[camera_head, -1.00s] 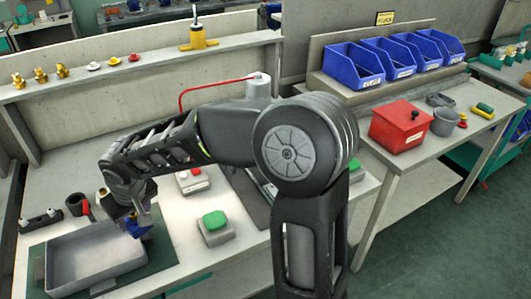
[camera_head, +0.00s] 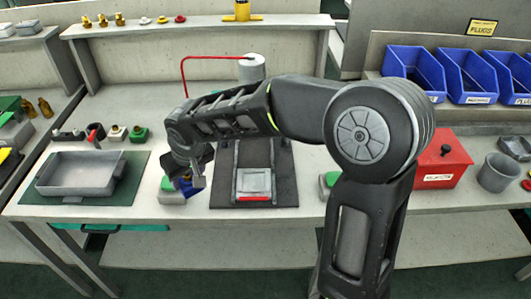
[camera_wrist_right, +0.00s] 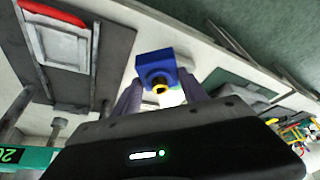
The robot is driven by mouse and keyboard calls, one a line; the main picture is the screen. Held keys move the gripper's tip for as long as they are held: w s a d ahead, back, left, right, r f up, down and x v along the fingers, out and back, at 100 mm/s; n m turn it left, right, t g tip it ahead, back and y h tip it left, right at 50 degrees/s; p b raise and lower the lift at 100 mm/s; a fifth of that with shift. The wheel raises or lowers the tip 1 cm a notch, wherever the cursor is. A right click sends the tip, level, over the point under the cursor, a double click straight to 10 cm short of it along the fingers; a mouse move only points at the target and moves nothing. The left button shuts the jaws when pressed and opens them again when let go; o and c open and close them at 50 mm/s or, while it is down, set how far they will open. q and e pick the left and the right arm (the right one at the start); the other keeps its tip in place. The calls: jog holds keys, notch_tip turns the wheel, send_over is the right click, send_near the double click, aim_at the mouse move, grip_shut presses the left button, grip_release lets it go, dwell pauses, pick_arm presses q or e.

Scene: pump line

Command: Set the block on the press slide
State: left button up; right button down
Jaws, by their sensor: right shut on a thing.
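My right gripper (camera_head: 190,183) is shut on a blue block (camera_head: 185,187) and holds it above the table, left of the press. In the right wrist view the blue block (camera_wrist_right: 156,70) sits between the fingers and shows a brass-coloured round port. The press slide (camera_head: 254,182) is a pale plate with a red front edge, between two rails on a dark base (camera_head: 225,190). It also shows at the upper left of the right wrist view (camera_wrist_right: 60,45). The slide's top looks empty. My left gripper is not in view.
A grey tray (camera_head: 80,190) lies on a green mat at the left. A button box (camera_head: 172,195) stands beneath my gripper. A red tube (camera_head: 183,75) arches behind the press. A red box (camera_head: 442,163) and blue bins (camera_head: 415,70) stand at the right.

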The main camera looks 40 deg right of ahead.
jog(key=shift+w, duration=0.1)
dwell(0.3)
jog(key=shift+d+m+h+p, duration=0.4)
jog(key=shift+d+m, duration=0.25)
jog(key=shift+m, duration=0.25)
jog(key=s+d+m+g+h+p, duration=0.1)
jog(key=s+d+m+g+p, duration=0.1)
jog(key=d+m, duration=0.6)
jog(key=s+d+r+m+g+h+p, duration=0.1)
jog(key=d+m+g+p, duration=0.3)
jog(key=m, duration=1.1)
jog(key=s+d+g, duration=0.1)
jog(key=d, duration=0.2)
jog(key=shift+s+d+r+m+h, duration=0.15)
jog(key=shift+s+d+m+h, duration=0.05)
jog(key=shift+d+m+h, duration=0.2)
jog(key=shift+f, duration=0.2)
jog(key=shift+f+b, duration=1.5)
jog(key=shift+f, duration=1.05)
